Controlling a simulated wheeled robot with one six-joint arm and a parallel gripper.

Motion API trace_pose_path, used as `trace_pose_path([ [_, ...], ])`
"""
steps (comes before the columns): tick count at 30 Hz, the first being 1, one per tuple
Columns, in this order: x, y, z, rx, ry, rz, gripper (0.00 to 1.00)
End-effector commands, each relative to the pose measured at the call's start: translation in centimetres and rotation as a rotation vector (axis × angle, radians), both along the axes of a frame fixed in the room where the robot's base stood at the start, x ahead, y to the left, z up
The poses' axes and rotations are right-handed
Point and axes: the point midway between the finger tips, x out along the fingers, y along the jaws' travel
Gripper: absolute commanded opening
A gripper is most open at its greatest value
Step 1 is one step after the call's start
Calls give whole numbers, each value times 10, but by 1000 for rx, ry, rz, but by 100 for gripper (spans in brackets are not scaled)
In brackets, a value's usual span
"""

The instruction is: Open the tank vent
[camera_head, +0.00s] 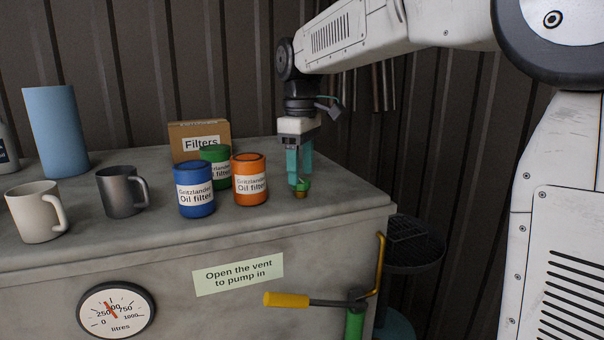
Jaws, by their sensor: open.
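The tank (120,242) is a large grey box with a flat top. Its vent (301,191) is a small green cap on a brass-coloured base, near the front right of the top. My gripper (299,178) points straight down over the vent, with its teal fingers open at the cap. The fingers partly cover the cap, and I cannot tell whether they touch it. A pale green label (238,274) on the tank front reads "Open the vent to pump in".
Blue (194,190), orange (250,180) and green (215,166) oil filter cans stand left of my gripper, before a Filters box (185,140). Two mugs (38,215) and a blue cylinder (56,130) stand farther left. A yellow-handled pump (287,300) and round gauge (116,311) are at the front.

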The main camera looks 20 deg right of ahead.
Motion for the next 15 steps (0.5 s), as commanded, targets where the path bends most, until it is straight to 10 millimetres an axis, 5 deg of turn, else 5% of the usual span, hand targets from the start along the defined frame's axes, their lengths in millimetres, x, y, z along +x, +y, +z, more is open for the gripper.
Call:
trace_pose_path([
  [7,1,0,43,0,-3,0,58],
  [15,0,0,60,-1,-1,0,58],
])
